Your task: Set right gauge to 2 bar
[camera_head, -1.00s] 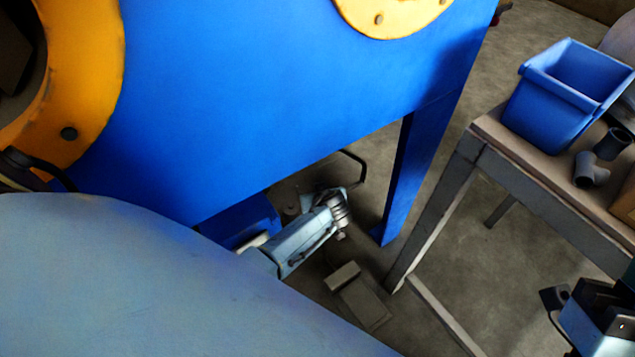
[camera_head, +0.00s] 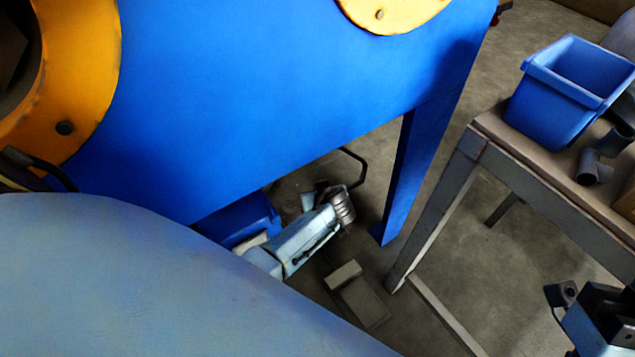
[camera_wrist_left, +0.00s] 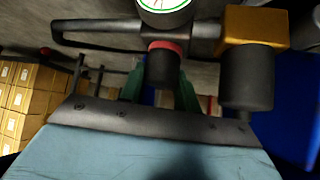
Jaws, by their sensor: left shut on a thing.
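In the left wrist view a round white-faced gauge (camera_wrist_left: 165,6) with a green rim is cut off by the top edge. Its reading cannot be made out. Below it is a black knob (camera_wrist_left: 163,66) with a red ring at its upper end. My left gripper (camera_wrist_left: 160,88) has its green fingers on either side of this knob and is shut on it.
A brass block (camera_wrist_left: 254,26) with a black cylinder (camera_wrist_left: 247,80) sits right of the knob, and a dark bar (camera_wrist_left: 105,27) lies left. The big blue cabinet (camera_head: 240,100) fills the head view's middle. A table (camera_head: 540,180) carries a blue bin (camera_head: 545,105).

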